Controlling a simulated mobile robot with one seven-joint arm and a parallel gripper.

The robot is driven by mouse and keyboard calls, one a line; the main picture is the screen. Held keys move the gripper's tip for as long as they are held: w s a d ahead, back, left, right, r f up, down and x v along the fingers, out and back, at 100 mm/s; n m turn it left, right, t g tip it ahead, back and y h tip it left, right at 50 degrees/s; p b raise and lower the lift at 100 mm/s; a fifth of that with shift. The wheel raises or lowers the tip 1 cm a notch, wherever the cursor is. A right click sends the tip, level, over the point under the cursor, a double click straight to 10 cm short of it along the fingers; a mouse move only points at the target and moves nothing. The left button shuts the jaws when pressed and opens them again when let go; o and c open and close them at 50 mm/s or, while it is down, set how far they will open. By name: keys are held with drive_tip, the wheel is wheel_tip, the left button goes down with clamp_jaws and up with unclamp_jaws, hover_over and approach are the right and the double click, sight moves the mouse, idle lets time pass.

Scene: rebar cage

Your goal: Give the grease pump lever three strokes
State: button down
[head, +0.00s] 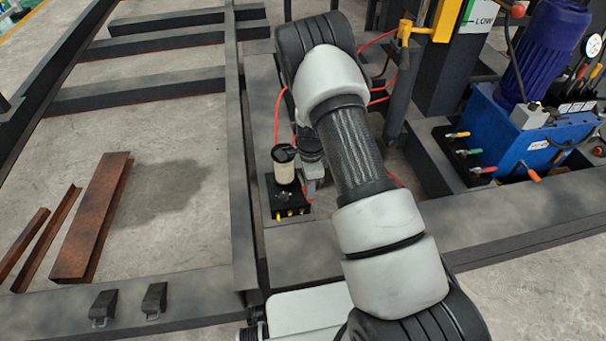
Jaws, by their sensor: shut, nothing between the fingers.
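The grease pump stands left of my arm in the head view, with a pale upright reservoir (285,173) under a black cap. Its dark base (290,211) has yellow fittings along the front. My gripper (313,183) appears as a small grey part close beside the reservoir on its right, partly covered by my forearm. It looks shut and empty. I cannot make out the lever, which is hidden or too small to tell apart from the gripper, so I cannot tell whether they touch.
Dark steel beams (241,180) frame the pump's spot. Red hoses (279,115) run close behind it. A blue hydraulic unit (525,140) with colored levers and a yellow-topped post (440,20) stand to the right. Rusty steel channels (92,215) lie on the open floor at left.

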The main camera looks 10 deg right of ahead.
drive_tip(key=shift+s+f, duration=0.3)
drive_tip(key=shift+f, duration=0.2)
drive_tip(key=shift+s+f+b, duration=0.25)
drive_tip(key=shift+f+b, duration=0.05)
drive_tip(key=shift+f, duration=0.3)
drive_tip(key=shift+s+f, duration=0.3)
drive_tip(key=shift+f, duration=0.35)
